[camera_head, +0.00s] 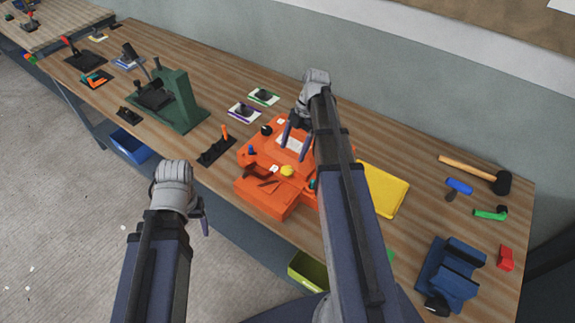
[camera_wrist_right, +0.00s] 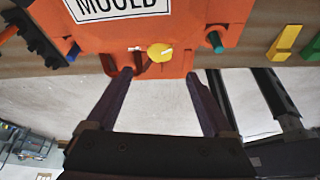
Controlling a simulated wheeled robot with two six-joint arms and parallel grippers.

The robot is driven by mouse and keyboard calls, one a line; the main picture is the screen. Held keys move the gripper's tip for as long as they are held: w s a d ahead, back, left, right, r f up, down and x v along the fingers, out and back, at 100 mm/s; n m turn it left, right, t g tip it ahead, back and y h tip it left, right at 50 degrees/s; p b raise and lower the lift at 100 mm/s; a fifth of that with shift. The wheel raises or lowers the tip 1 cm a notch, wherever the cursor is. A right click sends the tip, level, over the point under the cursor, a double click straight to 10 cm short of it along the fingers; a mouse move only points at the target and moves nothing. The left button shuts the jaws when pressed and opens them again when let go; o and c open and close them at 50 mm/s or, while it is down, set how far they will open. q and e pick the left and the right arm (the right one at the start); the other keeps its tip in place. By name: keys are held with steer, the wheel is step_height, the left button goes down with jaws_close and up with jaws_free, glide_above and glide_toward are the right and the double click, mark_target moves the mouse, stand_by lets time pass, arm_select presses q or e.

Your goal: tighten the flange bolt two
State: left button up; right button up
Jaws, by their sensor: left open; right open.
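The orange mould (camera_head: 262,200) stands on the wooden bench, with a white "MOULD" label. It fills the top of the right wrist view (camera_wrist_right: 205,35). On its flange sit a yellow knob (camera_head: 287,171), also in the right wrist view (camera_wrist_right: 160,53), a black knob (camera_head: 266,130) and a teal bolt (camera_wrist_right: 215,42). I cannot tell which is flange bolt two. My right gripper (camera_head: 296,143) is open and empty over the mould. In its wrist view the fingertips (camera_wrist_right: 160,74) appear either side of the yellow knob; contact is not visible. My left gripper (camera_head: 203,222) is empty, in front of the bench.
A yellow tray (camera_head: 385,188) lies right of the mould. A mallet (camera_head: 480,173), a blue-handled tool (camera_head: 458,187) and a blue vise (camera_head: 450,272) are at the right. A green stand (camera_head: 182,100) and a black rack (camera_head: 215,150) are left. My right arm hides part of the mould.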

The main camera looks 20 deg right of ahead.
mark_target(286, 170)
steer(key=shift+f, duration=0.15)
steer(key=b+x, duration=0.7)
steer(key=shift+a+f, duration=0.1)
steer(key=shift+f, duration=0.15)
steer(key=shift+c, duration=0.2)
